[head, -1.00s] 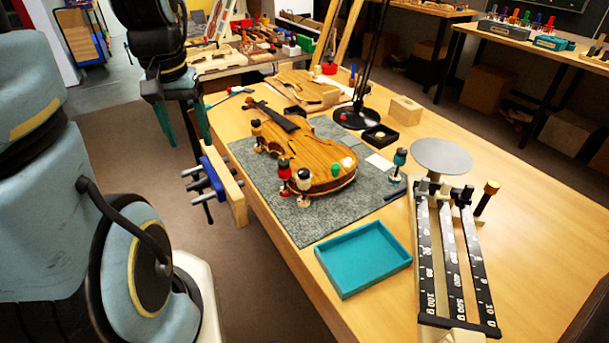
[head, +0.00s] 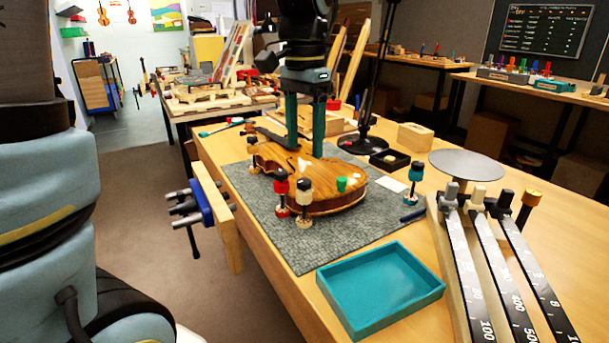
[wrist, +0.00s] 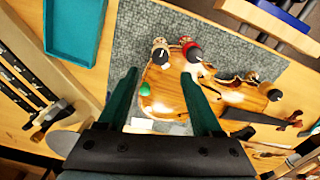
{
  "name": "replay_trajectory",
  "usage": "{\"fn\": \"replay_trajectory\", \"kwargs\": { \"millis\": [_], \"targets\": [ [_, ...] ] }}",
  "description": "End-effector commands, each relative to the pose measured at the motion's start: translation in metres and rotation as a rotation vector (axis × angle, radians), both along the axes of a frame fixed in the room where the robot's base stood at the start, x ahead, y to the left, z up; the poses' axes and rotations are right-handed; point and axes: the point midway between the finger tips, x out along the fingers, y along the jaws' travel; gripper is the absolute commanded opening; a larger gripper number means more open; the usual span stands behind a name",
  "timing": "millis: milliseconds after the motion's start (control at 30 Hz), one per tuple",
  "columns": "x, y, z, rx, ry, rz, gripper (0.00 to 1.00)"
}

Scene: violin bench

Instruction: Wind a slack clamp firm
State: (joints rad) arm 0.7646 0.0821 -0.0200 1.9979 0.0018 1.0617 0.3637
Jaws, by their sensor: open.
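A violin body (head: 318,178) lies on a grey mat (head: 275,232) on the bench. A blue-topped clamp (head: 414,182) stands apart on the mat's right side. My gripper (head: 305,150) is open above the violin, its two green fingers pointing down. In the wrist view, my gripper (wrist: 162,90) spans part of the violin (wrist: 165,93), with the white-topped (wrist: 161,53) and red-topped (wrist: 193,53) clamps beyond the fingertips. Which clamp is slack cannot be told.
An empty teal tray (head: 380,284) sits at the front of the bench. A blue vise (head: 205,203) juts from the left edge. A lamp stand (head: 362,145) and wooden block (head: 415,136) are behind.

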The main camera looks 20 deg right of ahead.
Motion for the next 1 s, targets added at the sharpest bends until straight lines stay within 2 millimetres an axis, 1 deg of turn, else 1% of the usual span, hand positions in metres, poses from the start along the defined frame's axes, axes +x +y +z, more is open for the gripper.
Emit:
{"fn": "replay_trajectory", "kwargs": {
  "millis": [33, 200, 400, 533, 800, 1000],
  "targets": [
    [-0.001, 0.001, -0.012, 0.005, 0.004, 0.0, 0.67],
    [-0.001, 0.001, -0.043, 0.004, 0.004, 0.001, 0.67],
    [0.0, 0.001, -0.065, 0.002, 0.002, 0.002, 0.67],
    [0.0, 0.001, -0.07, 0.0, 0.0, 0.002, 0.67],
    [0.0, 0.001, -0.071, 0.0, 0.0, 0.002, 0.66],
    [0.0, 0.001, -0.07, 0.0, 0.0, 0.002, 0.43]
  ]
}}
